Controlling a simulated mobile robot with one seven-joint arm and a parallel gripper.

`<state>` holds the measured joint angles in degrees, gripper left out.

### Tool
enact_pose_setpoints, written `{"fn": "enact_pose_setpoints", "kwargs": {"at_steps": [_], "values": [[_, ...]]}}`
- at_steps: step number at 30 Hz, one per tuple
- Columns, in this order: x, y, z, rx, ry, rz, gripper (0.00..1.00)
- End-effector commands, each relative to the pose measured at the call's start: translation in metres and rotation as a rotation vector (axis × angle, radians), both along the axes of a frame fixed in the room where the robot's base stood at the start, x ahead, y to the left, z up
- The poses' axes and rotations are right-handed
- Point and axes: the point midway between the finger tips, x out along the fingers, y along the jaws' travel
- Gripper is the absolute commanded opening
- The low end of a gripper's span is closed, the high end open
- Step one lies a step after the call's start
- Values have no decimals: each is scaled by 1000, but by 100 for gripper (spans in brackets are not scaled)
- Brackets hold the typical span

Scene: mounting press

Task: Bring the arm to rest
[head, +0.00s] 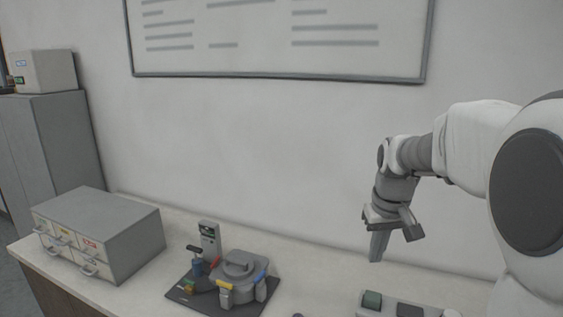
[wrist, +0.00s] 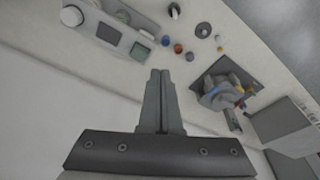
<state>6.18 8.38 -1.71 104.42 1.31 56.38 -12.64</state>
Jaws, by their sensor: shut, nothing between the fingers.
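My gripper (head: 376,258) hangs from my raised arm on the right side of the head view, pointing down above the bench's back part. Its fingers are together with nothing between them. In the wrist view my gripper (wrist: 160,74) shows with both fingers side by side, pointing toward the bench, clear of everything. The mounting press (head: 236,277) stands on a dark base plate on the bench, to the left of my gripper. It also shows at the right of the wrist view (wrist: 220,97).
A grey drawer cabinet (head: 98,232) stands on the bench (head: 318,268) at the left. A light unit with a green block (head: 371,300) sits at the front right. Several small round parts (wrist: 179,48) lie between that unit and the press. A whiteboard (head: 280,76) hangs behind.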

Motion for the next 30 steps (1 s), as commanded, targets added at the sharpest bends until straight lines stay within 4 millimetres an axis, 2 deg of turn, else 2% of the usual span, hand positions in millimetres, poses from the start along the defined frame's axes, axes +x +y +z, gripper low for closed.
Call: {"fn": "enact_pose_setpoints", "kwargs": {"at_steps": [6, 13, 17, 24, 30], "values": [[-55, 20, 27, 3, -76, -15, 0], [-114, 37, 39, 10, -152, -32, 0], [-147, 44, 38, 15, -194, -41, 0], [-199, 54, 26, 26, -266, -55, 0], [-221, 57, 16, 34, -298, -63, 0]]}}
